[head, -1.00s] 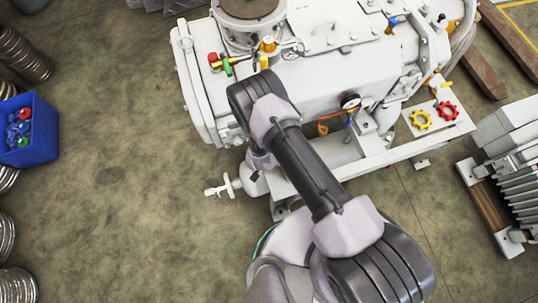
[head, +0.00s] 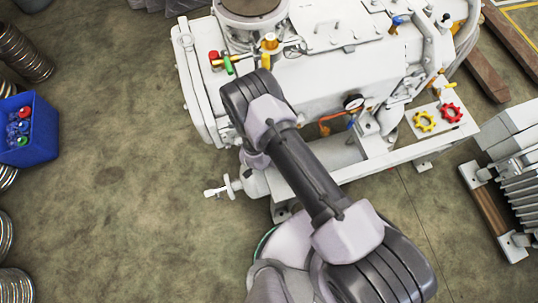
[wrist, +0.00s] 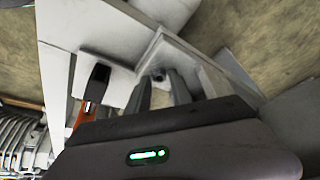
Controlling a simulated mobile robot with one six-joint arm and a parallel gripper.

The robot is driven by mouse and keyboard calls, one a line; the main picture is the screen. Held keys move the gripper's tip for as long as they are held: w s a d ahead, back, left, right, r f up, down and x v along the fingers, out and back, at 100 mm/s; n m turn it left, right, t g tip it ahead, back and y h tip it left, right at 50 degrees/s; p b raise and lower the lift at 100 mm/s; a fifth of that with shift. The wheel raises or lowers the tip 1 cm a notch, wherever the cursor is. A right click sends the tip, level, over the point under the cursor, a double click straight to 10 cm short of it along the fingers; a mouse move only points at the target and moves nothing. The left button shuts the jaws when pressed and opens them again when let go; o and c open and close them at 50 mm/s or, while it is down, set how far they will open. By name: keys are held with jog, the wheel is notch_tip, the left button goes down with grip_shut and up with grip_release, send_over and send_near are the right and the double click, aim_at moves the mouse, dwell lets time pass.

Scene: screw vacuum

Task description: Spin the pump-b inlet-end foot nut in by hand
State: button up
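In the wrist view, the two dark fingers of my gripper (wrist: 160,88) stand apart, pointing at a pale bracket-like recess on the pump frame. A small dark round piece (wrist: 158,74), which may be the foot nut or its stud, shows beyond the gap between the fingertips. I cannot tell its thread or whether a finger touches it. In the head view, the white pump skid (head: 385,160) lies behind and right of my arm. My arm hides the gripper and the foot there.
An orange and black part (wrist: 95,88) is close left of the fingers. A pale wall (wrist: 195,62) flanks them on the right. A white handle (head: 222,187) juts out left of the pump. A blue bin (head: 28,150) stands far left; open floor lies between.

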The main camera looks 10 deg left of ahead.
jog(key=shift+o, duration=0.9)
jog(key=p+v, duration=0.6)
jog(key=v, duration=1.1)
jog(key=shift+r, duration=0.2)
jog(key=shift+s, duration=0.1)
